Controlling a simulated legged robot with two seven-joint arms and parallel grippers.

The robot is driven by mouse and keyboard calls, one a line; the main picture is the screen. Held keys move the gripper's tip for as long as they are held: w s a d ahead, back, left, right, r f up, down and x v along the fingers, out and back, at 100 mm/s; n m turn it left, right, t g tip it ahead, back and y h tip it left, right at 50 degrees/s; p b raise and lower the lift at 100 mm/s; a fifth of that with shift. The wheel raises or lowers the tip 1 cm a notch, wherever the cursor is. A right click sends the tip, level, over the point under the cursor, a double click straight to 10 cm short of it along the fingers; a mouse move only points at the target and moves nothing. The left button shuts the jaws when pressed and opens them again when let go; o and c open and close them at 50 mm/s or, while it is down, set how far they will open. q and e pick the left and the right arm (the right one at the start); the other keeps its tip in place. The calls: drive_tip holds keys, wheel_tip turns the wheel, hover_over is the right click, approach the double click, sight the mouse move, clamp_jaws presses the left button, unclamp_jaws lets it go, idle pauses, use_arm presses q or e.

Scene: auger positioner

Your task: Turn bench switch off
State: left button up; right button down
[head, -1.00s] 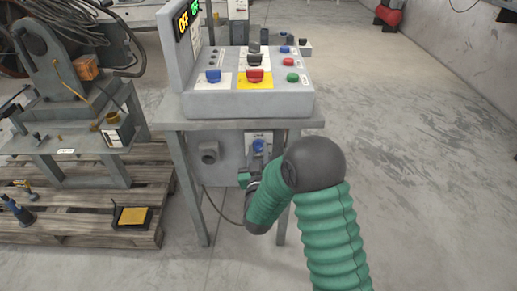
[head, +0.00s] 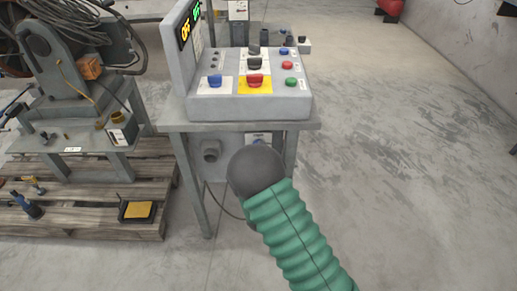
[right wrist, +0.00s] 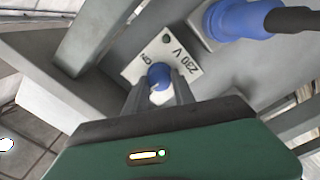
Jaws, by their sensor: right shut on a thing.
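The bench switch is a small blue knob (right wrist: 158,76) on a white plate (right wrist: 188,69) marked "ON" and "230 V", seen in the right wrist view. A small green dot sits on the plate. My right gripper (right wrist: 159,88) is shut on the knob, one finger on each side of it. In the head view, only the upper edge of the switch plate (head: 258,138) shows under the bench. My right arm, with its dark joint and green sleeve, hides the gripper and most of the switch there. My left gripper is in neither view.
The grey control bench (head: 245,106) carries blue, red, black and green controls. A blue plug (right wrist: 238,18) with a dark cable sits close to the switch. A wooden pallet (head: 80,215) with machinery stands at the left.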

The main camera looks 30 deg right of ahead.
drive_tip(key=shift+a+n, duration=0.1)
drive_tip(key=shift+n, duration=0.4)
drive_tip(key=c, duration=1.1)
unclamp_jaws()
drive_tip(key=shift+w+f, duration=0.1)
drive_tip(key=shift+o, duration=0.2)
drive_tip(key=shift+s+a+p, duration=0.25)
drive_tip(key=shift+s+p, duration=0.05)
drive_tip(key=shift+s, duration=0.1)
drive_tip(key=p+v, duration=0.2)
drive_tip(key=v, duration=1.4)
drive_tip(key=shift+p, duration=0.35)
drive_tip(key=shift+d, duration=0.15)
